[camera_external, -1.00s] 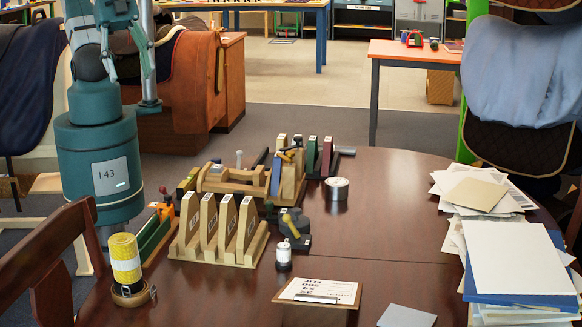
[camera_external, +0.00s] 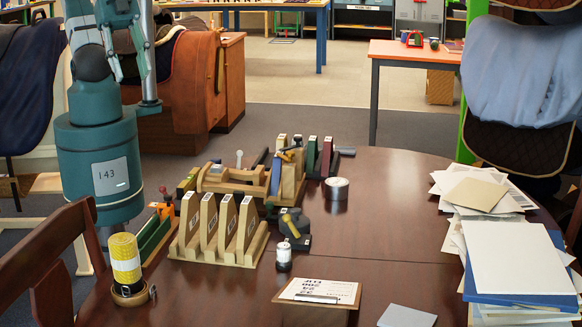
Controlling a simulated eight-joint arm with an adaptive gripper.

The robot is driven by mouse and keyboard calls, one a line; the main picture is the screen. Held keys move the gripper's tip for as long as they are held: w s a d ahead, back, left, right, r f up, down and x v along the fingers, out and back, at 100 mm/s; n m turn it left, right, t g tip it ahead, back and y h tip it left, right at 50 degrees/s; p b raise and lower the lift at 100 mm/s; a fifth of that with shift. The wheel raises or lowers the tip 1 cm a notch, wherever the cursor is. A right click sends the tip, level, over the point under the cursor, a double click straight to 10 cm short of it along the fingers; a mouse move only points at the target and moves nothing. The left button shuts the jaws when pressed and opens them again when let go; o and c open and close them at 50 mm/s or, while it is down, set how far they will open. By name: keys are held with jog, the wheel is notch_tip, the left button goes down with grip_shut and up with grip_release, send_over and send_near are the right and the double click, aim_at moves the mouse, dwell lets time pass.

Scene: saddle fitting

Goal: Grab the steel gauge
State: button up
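My gripper (camera_external: 130,72) is at the upper left, high beside my base and away from the table's pieces. Its two teal fingers hang spread apart with nothing visible between them. No piece can be picked out for sure as the steel gauge. Upright plates stand in a front wooden rack (camera_external: 220,232) and in a rear group of wooden holders (camera_external: 235,182). A blue-grey plate (camera_external: 276,175) leans in the rear group, and red and green plates (camera_external: 320,158) stand behind it. Their small labels are too small to read.
On the brown table (camera_external: 400,220) are a round tin (camera_external: 336,190), a small white-topped bottle (camera_external: 283,257), a dark clamp-like tool (camera_external: 296,228), a clipboard (camera_external: 318,291), a yellow roll (camera_external: 126,258) and paper stacks (camera_external: 520,255). A chair (camera_external: 45,265) stands at left. The table's centre right is clear.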

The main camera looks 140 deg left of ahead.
jog(key=w, duration=0.2)
jog(key=n+g+h+b, duration=0.2)
jog(key=n+g+b, duration=0.4)
jog(key=n, duration=1.2)
send_over(285, 245)
jog(key=p, duration=0.1)
jog(key=shift+g, duration=0.4)
jog(key=f, duration=2.9)
jog(key=shift+s+a+f, duration=0.1)
jog(key=shift+a, duration=0.1)
jog(key=shift+a+f+n, duration=0.2)
jog(key=shift+f+n, duration=0.1)
jog(key=shift+f, duration=0.15)
jog(key=shift+f, duration=0.1)
jog(key=shift+d+f, duration=0.2)
jog(key=shift+f, duration=1)
